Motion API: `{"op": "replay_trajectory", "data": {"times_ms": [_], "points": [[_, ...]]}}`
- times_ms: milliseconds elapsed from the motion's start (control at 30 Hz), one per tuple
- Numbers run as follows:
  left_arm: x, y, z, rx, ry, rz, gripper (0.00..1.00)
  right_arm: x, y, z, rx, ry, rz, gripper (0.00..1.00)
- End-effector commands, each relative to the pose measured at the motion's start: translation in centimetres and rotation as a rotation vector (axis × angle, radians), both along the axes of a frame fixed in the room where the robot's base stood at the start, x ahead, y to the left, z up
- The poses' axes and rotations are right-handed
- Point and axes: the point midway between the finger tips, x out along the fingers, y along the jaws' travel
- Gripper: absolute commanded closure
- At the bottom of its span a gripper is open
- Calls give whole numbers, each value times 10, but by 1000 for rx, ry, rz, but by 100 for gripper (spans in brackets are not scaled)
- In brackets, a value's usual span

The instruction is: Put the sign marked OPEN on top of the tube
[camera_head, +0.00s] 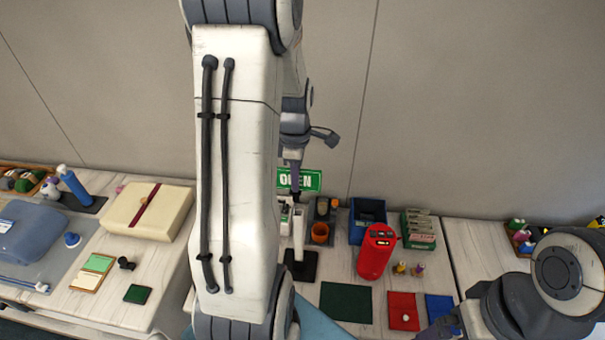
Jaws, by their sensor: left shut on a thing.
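The green sign with white lettering reading OPEN (308,180) is raised upright above the middle table. My left gripper (295,193) is shut on it, and the sign's left part is partly hidden by the gripper. Below it, a slim white upright piece (299,232), which may be the tube, stands at a dark mat. I cannot tell whether the gripper touches it. My left arm's large white link hides much of the area to the left.
Dark green (345,302) and red (403,311) mats lie in front. The left table holds a cream box (147,211) and a blue bottle (73,186).

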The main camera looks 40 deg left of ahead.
Motion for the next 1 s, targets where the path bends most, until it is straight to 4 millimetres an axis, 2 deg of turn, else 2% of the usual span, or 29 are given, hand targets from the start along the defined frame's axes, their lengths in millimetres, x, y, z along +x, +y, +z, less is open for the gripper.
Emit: {"op": "replay_trajectory", "data": {"times_ms": [533, 1000], "points": [[2, -4, -43, 0, 0, -8, 100, 0, 0, -39, 0, 0, -3, 0], [1, -2, -46, 0, 0, -5, 100, 0, 0, -41, 0, 0, -4, 0]]}}
